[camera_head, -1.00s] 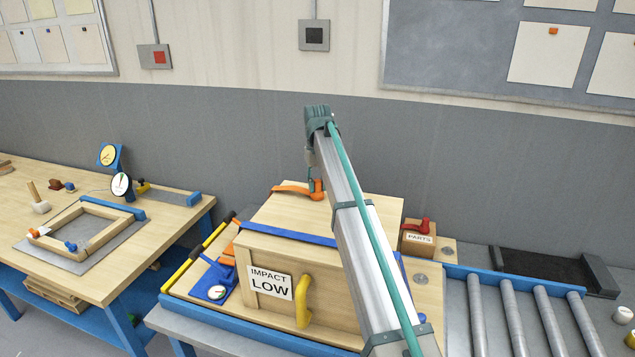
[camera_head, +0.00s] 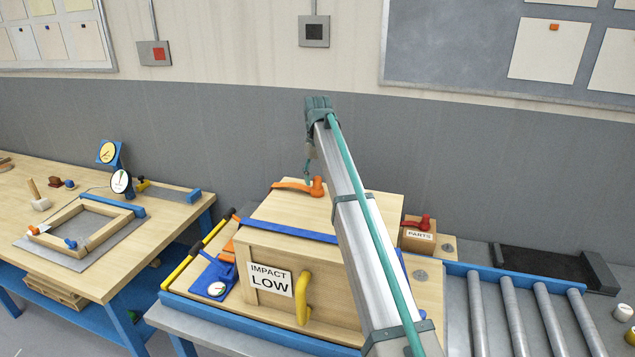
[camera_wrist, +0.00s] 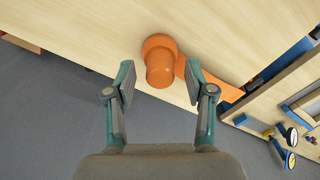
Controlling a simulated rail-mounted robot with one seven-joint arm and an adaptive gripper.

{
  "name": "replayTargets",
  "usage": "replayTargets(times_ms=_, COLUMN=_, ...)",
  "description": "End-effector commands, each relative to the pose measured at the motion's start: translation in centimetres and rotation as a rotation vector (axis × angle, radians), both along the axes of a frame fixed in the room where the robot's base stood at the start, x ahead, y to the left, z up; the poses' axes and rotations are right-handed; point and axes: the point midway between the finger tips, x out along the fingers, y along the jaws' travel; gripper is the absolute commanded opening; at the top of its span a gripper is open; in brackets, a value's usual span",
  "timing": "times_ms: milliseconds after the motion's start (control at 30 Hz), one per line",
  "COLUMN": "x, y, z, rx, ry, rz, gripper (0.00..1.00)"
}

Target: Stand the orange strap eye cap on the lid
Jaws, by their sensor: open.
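The orange strap eye cap (camera_head: 317,187) is upright on the crate's wooden lid (camera_head: 290,214), near its back edge, with a flat orange arm reaching left. In the wrist view, its round end (camera_wrist: 160,65) shows below the fingertips, and the flat arm runs to the lower right, partly behind a finger. My gripper (camera_wrist: 160,75) is open, with its fingers apart on either side of the round end in that picture. In the head view, my gripper (camera_head: 308,172) is just above the cap, partly hidden by my arm. The fingers look empty.
A blue strap (camera_head: 290,229) crosses the lid. The crate front has a yellow handle (camera_head: 303,298). A workbench (camera_head: 165,235) with gauges is at left.

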Motion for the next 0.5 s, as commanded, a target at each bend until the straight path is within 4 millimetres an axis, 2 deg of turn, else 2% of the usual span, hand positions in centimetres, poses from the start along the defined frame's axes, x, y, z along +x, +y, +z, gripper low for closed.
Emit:
replayTargets(times_ms=300, x=0.3, y=0.1, z=5.9, rx=0.001, ry=-0.004, rz=0.0, gripper=0.54)
replayTargets(times_ms=500, x=0.2, y=0.1, z=9.1, rx=0.001, ry=-0.002, rz=0.0, gripper=0.54)
